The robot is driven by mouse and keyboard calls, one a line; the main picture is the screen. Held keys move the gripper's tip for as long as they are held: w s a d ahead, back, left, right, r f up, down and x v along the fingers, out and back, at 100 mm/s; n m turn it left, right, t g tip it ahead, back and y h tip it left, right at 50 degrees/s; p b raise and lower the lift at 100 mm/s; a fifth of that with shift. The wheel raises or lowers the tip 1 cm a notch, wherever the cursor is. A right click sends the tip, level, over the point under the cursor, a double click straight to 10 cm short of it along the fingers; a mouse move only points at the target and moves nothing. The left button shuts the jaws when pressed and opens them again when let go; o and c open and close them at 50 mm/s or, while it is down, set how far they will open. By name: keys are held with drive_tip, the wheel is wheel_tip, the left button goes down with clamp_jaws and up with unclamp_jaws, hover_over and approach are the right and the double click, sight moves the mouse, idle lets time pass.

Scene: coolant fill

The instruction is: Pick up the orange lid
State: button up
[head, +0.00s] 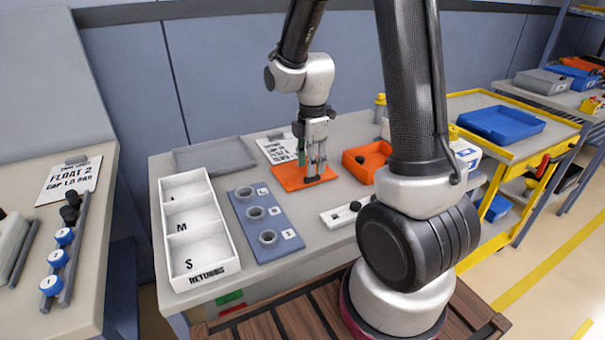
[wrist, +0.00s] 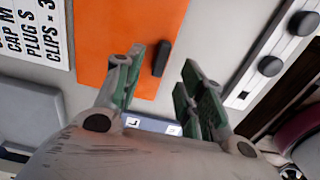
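The orange lid (head: 292,180) lies flat on the grey bench in the head view, under my gripper (head: 313,168). In the wrist view the lid (wrist: 112,28) is a flat orange sheet with a small dark handle (wrist: 162,56) near its right edge. My gripper (wrist: 163,68) is open, with its green-padded fingers apart and nothing held. It points down over the lid, and the handle appears in the gap between the fingertips. How far the fingertips are above the lid I cannot tell.
An orange bin (head: 353,170) with a dark item stands right of the lid. A blue ring holder (head: 275,242) and white returns tray (head: 213,217) are to the left.

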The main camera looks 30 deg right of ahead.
sight(292, 177)
drive_tip(key=f, duration=0.4)
drive_tip(key=shift+d, duration=0.2)
clamp_jaws()
drive_tip(key=shift+r, duration=0.1)
